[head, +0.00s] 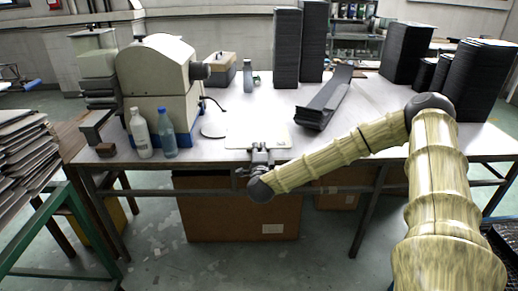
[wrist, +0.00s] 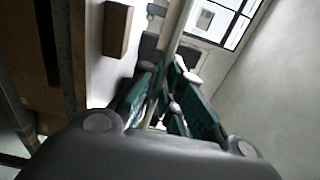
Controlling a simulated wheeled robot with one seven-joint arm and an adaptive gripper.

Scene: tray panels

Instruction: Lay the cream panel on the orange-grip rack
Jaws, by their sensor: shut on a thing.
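The cream panel (head: 240,138) is a pale flat sheet at the front edge of the long table in the head view. My gripper (head: 260,151) is shut on its near edge. In the wrist view, the panel shows edge-on as a pale strip (wrist: 179,22) rising from between the teal fingers of my gripper (wrist: 168,98). I cannot tell in the head view whether the panel touches the tabletop or is held just above it. I cannot make out an orange-grip rack in either view.
A black trough (head: 325,98) and tall dark stacks (head: 287,50) stand behind and right. Grey sheets (head: 25,145) are piled at far left.

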